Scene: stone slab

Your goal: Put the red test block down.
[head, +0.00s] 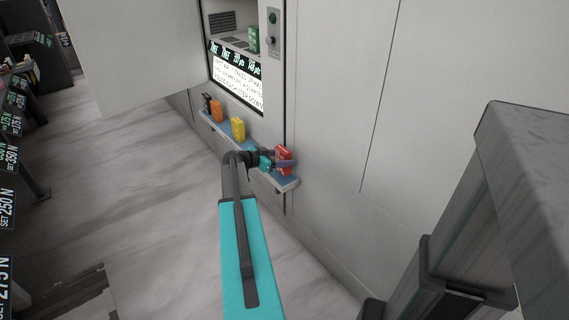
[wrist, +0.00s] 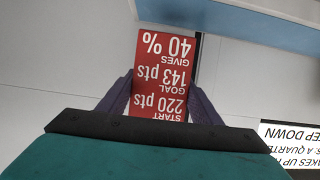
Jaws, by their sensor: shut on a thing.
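The red test block (head: 284,154) is in my gripper (head: 282,163), over the near right end of the blue-topped shelf (head: 213,126). In the wrist view the red block (wrist: 163,62) stands between the two purple fingers of my gripper (wrist: 160,98), which press on its sides. Its printed face shows upside down and reads start 220 pts, goal 143 pts, gives 40 %. The fingers and wrist hide part of the block in the head view. I cannot tell whether its bottom touches the shelf.
A yellow block (head: 238,129), an orange block (head: 216,111) and a dark block (head: 206,103) stand farther along the shelf. A green block (head: 253,40) stands in the open cabinet above a lit text screen (head: 238,83). A wall panel (head: 335,130) rises behind the shelf.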

